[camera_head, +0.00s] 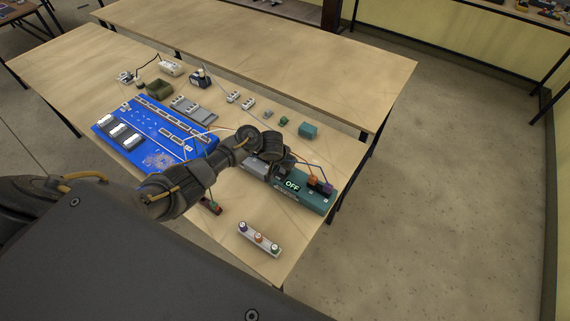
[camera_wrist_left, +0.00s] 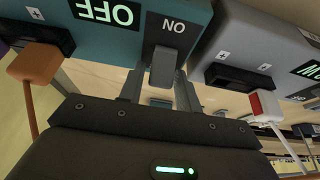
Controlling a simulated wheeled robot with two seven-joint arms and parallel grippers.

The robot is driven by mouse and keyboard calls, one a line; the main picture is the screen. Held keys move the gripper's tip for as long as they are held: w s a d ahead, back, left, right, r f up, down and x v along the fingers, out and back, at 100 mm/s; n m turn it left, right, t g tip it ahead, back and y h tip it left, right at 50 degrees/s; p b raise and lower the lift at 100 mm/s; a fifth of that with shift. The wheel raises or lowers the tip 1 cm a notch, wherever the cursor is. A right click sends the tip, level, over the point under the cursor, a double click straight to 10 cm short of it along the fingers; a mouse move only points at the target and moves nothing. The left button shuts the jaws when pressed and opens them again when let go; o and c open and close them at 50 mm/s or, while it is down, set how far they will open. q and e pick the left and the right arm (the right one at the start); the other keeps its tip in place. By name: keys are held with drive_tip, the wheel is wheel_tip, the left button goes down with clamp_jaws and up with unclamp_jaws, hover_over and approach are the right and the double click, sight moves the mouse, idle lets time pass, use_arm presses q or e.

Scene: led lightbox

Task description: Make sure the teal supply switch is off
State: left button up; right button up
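The teal supply (camera_head: 318,202) sits at the near right edge of the table, and its display reads OFF. In the left wrist view the teal supply (camera_wrist_left: 90,45) appears upside down, with the OFF display beside a dark switch plate marked ON. The grey switch lever (camera_wrist_left: 163,66) lies at the end of the plate away from the ON mark. My left gripper (camera_wrist_left: 160,90) has its fingers apart, one on each side of the lever; contact cannot be told. In the head view the left gripper (camera_head: 282,166) is over the supply, partly hiding it. My right gripper is not in view.
A grey supply (camera_wrist_left: 260,45) with a green display stands beside the teal one. A blue board (camera_head: 150,135) lies to the left. A strip with coloured knobs (camera_head: 259,239) lies near the front edge. Orange and dark plugs (camera_head: 313,181) with wires sit on the teal supply.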

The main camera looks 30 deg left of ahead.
use_arm(q)
drive_tip(key=shift+o, duration=0.9)
drive_tip(key=v, duration=1)
drive_tip(key=shift+r, duration=0.4)
drive_tip(key=shift+s, duration=0.1)
